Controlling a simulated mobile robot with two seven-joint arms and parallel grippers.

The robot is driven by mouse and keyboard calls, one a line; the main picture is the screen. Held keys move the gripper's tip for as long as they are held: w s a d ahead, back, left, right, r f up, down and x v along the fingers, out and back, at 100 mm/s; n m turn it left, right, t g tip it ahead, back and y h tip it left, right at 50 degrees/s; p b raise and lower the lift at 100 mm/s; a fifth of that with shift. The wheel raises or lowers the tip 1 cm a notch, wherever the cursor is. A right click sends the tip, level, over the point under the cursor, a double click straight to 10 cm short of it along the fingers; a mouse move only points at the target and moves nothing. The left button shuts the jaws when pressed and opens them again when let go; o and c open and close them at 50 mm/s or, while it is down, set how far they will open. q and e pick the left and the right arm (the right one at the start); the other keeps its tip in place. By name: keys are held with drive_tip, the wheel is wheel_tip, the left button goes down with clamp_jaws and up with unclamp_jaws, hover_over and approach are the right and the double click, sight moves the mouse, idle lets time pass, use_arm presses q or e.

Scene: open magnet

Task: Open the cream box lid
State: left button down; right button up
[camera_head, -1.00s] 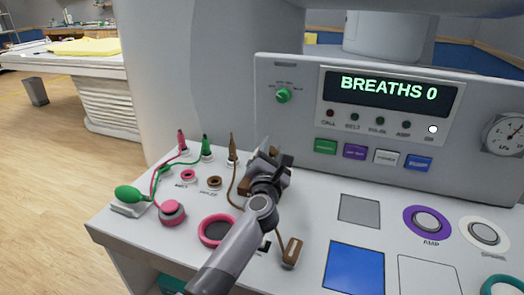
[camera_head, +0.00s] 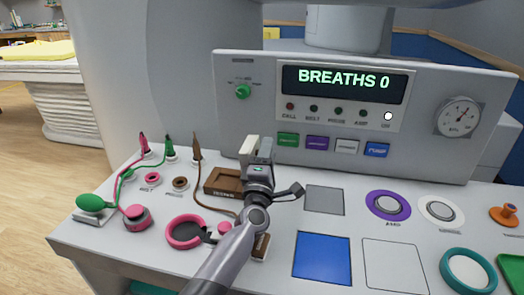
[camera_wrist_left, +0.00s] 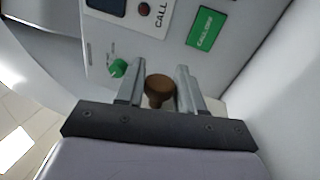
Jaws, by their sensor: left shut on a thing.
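The cream lid (camera_head: 249,150) stands tipped up at the back edge of a small box (camera_head: 223,182) on the white console top. My left gripper (camera_head: 259,150) is over the right part of the box, beside the raised lid, and hides some of both. In the left wrist view, my left gripper's fingers (camera_wrist_left: 158,85) are on either side of a round brown knob (camera_wrist_left: 159,86), shut on it. The knob is hidden in the head view. My right gripper is in neither view.
The upright panel with the BREATHS 0 display (camera_head: 344,84) stands close behind the box. A brown plug (camera_head: 197,150) and its cable are to the left. A pink ring (camera_head: 185,232) and brown block (camera_head: 261,246) lie in front. A blue square (camera_head: 323,258) lies to the right.

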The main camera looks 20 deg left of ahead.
use_arm(q)
drive_tip(key=shift+d+f+m+h, duration=0.2)
drive_tip(key=shift+d+m+h, duration=0.2)
drive_tip(key=shift+m, duration=0.1)
drive_tip(key=c, duration=0.8)
unclamp_jaws()
drive_tip(key=shift+s+f, duration=0.1)
